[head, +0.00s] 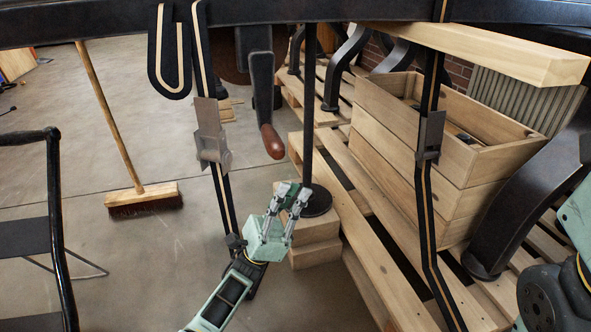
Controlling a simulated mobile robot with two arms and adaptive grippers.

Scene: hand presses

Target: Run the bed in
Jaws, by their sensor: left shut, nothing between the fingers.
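A dark crank arm (261,85) hangs down at the top middle and ends in a reddish-brown wooden grip (272,142). My left gripper (293,192), pale green with grey fingers, is below and slightly right of the grip, apart from it. It is shut and holds nothing. A long dark beam (300,11) of the press crosses the top of the view; I cannot tell whether it is the bed or its rails. My right gripper is out of view; part of my right arm shows at the lower right.
A thin dark post (309,100) with a round foot (316,201) stands on wooden blocks (314,252) close behind my left gripper. Pale-striped dark straps (212,150) hang at its left. A wooden crate (400,135) and pallets fill the right. A broom (143,196) stands on open floor.

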